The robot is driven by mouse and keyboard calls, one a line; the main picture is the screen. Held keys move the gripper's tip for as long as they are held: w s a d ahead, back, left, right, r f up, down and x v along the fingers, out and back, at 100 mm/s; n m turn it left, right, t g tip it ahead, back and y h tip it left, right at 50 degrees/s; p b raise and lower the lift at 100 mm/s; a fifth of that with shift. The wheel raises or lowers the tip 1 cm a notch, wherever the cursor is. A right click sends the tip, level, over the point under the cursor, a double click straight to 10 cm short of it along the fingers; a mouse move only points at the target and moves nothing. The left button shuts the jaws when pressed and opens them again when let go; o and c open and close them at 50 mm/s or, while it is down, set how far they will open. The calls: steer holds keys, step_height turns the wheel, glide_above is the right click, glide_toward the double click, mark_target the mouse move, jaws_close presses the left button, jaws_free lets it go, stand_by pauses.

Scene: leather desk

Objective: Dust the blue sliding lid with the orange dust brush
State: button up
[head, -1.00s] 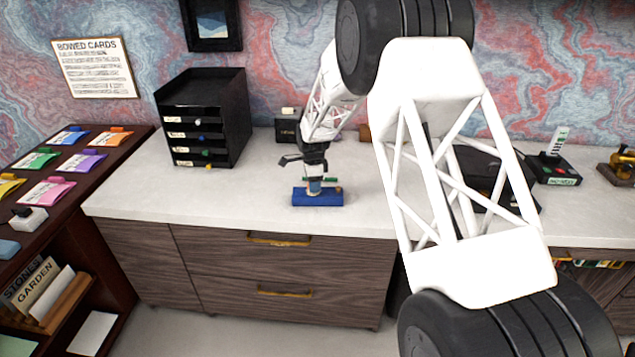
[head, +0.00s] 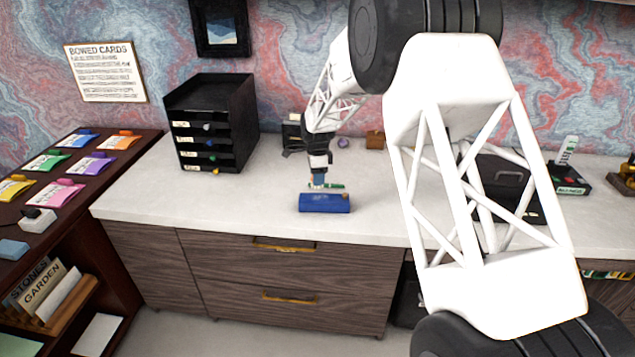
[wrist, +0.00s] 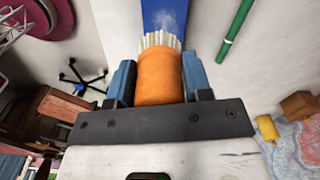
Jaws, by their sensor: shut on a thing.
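The orange dust brush (wrist: 160,78) is between the two blue fingers of my gripper (wrist: 160,85), which is shut on it. Its pale bristles (wrist: 158,41) point at the blue sliding lid (wrist: 165,12), where a faint whitish dust patch shows just beyond the bristle tips. I cannot tell whether the bristles touch the lid. In the head view the lid belongs to a blue box (head: 325,204) near the counter's front edge. My gripper (head: 318,182) points down at the back left part of this box; the brush is hardly visible there.
A green stick (head: 335,186) lies behind the box; it also shows in the wrist view (wrist: 238,35). A black drawer unit (head: 212,122) stands at the back left. The white counter (head: 262,195) is clear between it and the box.

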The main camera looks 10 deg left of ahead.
steer(key=shift+r, duration=1.1)
steer(key=d+f, duration=0.2)
steer(key=d, duration=0.5)
steer(key=d+f, duration=0.2)
steer(key=d, duration=0.5)
steer(key=s+d+f, duration=0.1)
steer(key=d+f, duration=0.2)
steer(key=d, duration=0.4)
steer(key=shift+d, duration=0.4)
steer(key=shift+w, duration=0.15)
steer(key=shift+w+a+f, duration=0.25)
steer(key=shift+w, duration=2.4)
steer(key=shift+w+a+f, duration=0.2)
steer(key=shift+w+f, duration=0.05)
steer(key=shift+w, duration=2.35)
steer(key=shift+w+a+f, duration=0.25)
steer(key=shift+w, duration=2.4)
steer(key=shift+f, duration=1.75)
steer(key=shift+f, duration=0.15)
